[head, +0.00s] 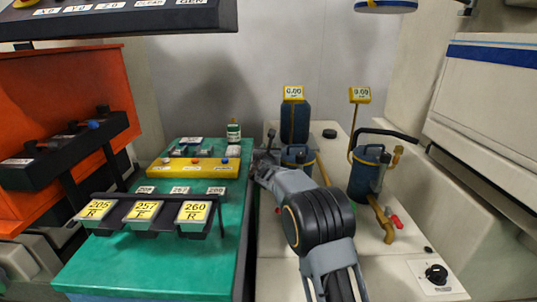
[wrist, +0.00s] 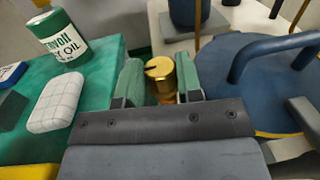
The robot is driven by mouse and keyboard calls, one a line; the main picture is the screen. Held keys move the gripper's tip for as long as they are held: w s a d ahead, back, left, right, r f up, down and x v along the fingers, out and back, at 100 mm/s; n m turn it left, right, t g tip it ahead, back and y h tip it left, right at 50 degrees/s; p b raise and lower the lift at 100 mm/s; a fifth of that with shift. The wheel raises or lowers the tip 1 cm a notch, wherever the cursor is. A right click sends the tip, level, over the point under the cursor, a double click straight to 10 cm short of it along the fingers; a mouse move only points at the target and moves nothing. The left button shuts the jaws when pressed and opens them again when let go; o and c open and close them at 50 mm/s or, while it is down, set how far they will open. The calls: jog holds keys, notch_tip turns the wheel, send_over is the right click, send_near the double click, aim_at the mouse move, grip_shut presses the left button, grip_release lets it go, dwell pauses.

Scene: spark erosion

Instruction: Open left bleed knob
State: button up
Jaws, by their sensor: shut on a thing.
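A brass bleed knob (wrist: 160,72) with a dark slot in its top shows in the wrist view. My gripper (wrist: 159,88) is shut on it, with one green finger on each side. The knob stands next to the left blue filter canister (head: 296,154), whose broad blue lid (wrist: 262,88) fills the right of the wrist view. In the head view my gripper (head: 263,165) is at the left side of this canister; the knob is hidden there by my arm. The right blue canister (head: 368,178) stands apart to the right.
A green bench (head: 150,255) lies to the left with a yellow block (head: 195,168), numbered trays and an oil can (head: 233,131). The can (wrist: 58,40) and a white gridded block (wrist: 57,102) are close left of my gripper. Yellow gauges (head: 293,93) stand behind the canisters.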

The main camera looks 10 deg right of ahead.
jog(key=y+b, duration=0.1)
jog(key=b, duration=0.1)
jog(key=n+b, duration=0.1)
jog(key=b, duration=0.2)
jog(key=shift+d+f+t+y, duration=0.1)
jog(key=shift+f+t+y, duration=0.2)
jog(key=shift+f+y, duration=0.1)
jog(key=b, duration=0.3)
jog(key=shift+n+y, duration=0.4)
jog(key=shift+r+n+y+b, duration=0.3)
jog(key=shift+y+b, duration=0.2)
jog(key=shift+b, duration=0.65)
jog(key=o, duration=0.9)
jog(key=shift+d, duration=0.1)
jog(key=shift+o, duration=0.2)
jog(key=shift+s, duration=0.1)
jog(key=s+a+b, duration=0.1)
jog(key=s+b, duration=0.1)
jog(key=s, duration=1.1)
jog(key=shift+s+a, duration=0.15)
jog(key=shift+s, duration=0.2)
